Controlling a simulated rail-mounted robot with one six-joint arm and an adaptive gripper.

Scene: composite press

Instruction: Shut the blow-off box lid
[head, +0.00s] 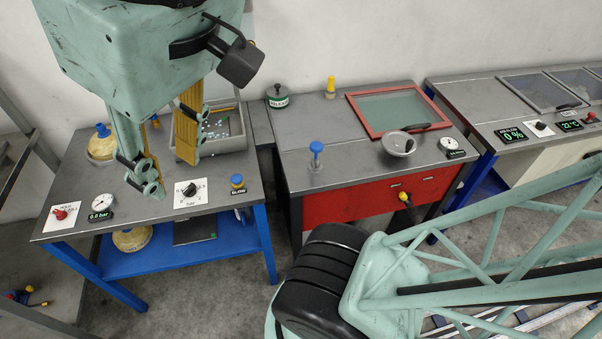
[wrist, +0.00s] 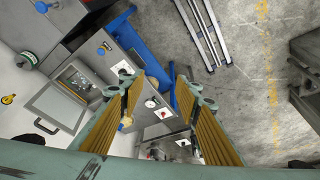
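The blow-off box (head: 218,146) is a grey open-topped box at the back of the left table, with small pale bits inside. It also shows in the wrist view (wrist: 94,92). Its lid, a clear panel in a grey frame (wrist: 62,104), appears raised away from the opening in the wrist view, with a dark handle at its outer edge. In the head view the lid is mostly hidden or hard to make out. My gripper (head: 168,160) is above the left table, in front of the box, fingers apart and empty. Its open fingers also show in the wrist view (wrist: 155,88).
The left table (head: 130,215) carries a red knob, a gauge, a bar dial (head: 189,190) and a blue button (head: 237,182). The middle table holds a red-framed window (head: 392,108), a round metal dish (head: 398,145) and a blue-topped post (head: 316,152). A wall stands close behind.

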